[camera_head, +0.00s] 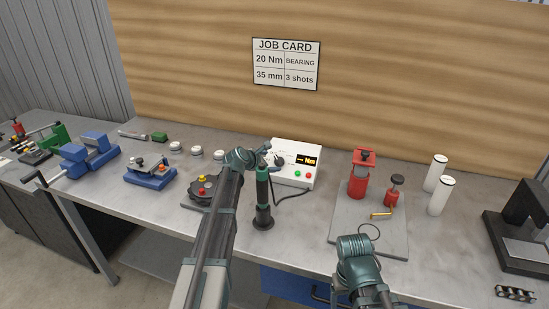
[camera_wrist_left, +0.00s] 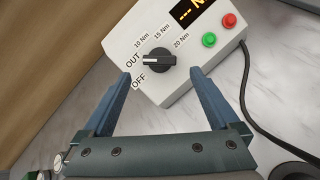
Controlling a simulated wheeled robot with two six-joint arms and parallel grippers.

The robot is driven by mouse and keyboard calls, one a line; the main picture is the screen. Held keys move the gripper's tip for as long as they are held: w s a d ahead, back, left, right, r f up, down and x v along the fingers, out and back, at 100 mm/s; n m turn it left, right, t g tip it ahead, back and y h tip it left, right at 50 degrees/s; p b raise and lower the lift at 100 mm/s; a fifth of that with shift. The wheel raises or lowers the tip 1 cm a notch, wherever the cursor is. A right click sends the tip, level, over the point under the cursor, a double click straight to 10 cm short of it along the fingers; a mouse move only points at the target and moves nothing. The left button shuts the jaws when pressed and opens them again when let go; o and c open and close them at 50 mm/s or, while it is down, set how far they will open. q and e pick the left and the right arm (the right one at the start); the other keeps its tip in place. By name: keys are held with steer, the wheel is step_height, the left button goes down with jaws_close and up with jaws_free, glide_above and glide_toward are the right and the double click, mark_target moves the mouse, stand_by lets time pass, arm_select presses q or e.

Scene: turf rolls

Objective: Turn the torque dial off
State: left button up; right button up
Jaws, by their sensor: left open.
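The torque dial (camera_wrist_left: 158,62) is a black knob on a white control box (camera_head: 302,152). In the left wrist view its white pointer mark faces left, towards OUT. OFF is printed below OUT, and 10, 15 and 20 Nm run round the top. The box's display (camera_wrist_left: 190,12) shows dashes and part of an N. My left gripper (camera_wrist_left: 161,75) is open, its two blue-grey fingers on either side of the dial's near side, with nothing between them. In the head view the left gripper (camera_head: 265,151) is at the box's left end. My right arm's jaws do not show.
A green-topped black driver (camera_head: 263,200) stands in front of the box, near its cable. Green and red buttons sit beside the dial. A red press (camera_head: 358,175) and white cylinders (camera_head: 441,195) stand right. A blue vise (camera_head: 90,150) stands left.

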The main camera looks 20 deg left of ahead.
arm_select(q)
steer(key=p+v, duration=0.3)
steer(key=v, duration=0.5)
steer(key=shift+s+r+p, duration=0.2)
steer(key=shift+s+p, duration=0.1)
steer(key=shift+s, duration=0.05)
steer(key=shift+a, duration=0.1)
